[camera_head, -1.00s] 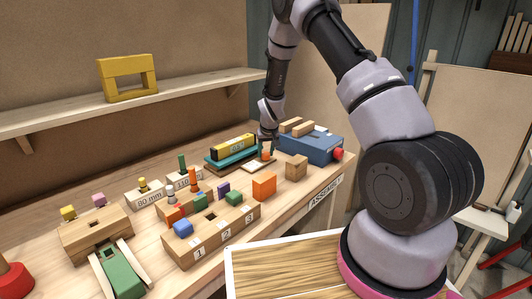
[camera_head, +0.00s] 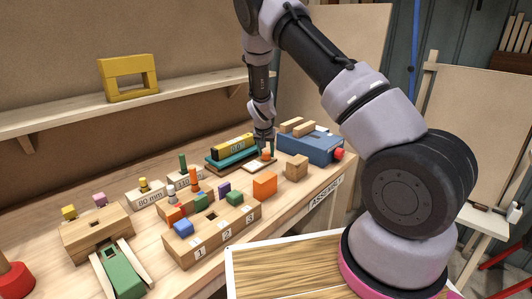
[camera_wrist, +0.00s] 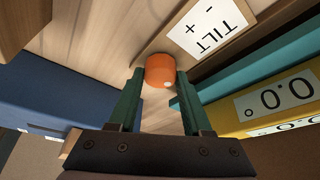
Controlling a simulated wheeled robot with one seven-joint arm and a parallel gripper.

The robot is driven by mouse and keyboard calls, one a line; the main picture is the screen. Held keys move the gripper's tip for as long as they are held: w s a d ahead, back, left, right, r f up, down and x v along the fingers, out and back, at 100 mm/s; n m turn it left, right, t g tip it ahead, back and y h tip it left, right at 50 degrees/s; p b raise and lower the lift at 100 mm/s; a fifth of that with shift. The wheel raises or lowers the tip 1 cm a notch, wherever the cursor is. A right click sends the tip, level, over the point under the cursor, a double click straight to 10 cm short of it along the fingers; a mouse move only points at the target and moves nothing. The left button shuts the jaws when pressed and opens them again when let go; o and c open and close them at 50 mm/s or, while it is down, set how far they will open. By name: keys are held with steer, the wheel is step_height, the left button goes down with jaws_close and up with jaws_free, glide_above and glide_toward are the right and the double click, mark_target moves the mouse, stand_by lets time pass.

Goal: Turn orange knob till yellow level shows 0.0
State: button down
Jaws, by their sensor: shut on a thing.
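The orange knob (camera_wrist: 160,70) stands between the green fingertips of my gripper (camera_wrist: 160,82) in the wrist view, with a finger against each side. It also shows in the head view (camera_head: 266,157), just under my gripper (camera_head: 264,143). The yellow level (camera_head: 232,141) lies on a teal tilting base (camera_head: 229,158) left of the knob. Its display (camera_wrist: 275,99) is upside down in the wrist view and reads 0.0; the right picture edge may cut off a leading sign. A TILT label (camera_wrist: 212,30) with plus and minus marks lies beside the knob.
A blue box (camera_head: 309,145) with wooden bars and a red button (camera_head: 338,154) stands right of the knob. A wooden block (camera_head: 297,167) and an orange cube (camera_head: 264,184) stand in front. A numbered peg block (camera_head: 210,236) sits front left.

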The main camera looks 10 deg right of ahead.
steer(key=shift+c, duration=1.7)
jaws_free()
steer(key=v, duration=1)
steer(key=shift+r, duration=0.35)
steer(key=shift+s, duration=0.1)
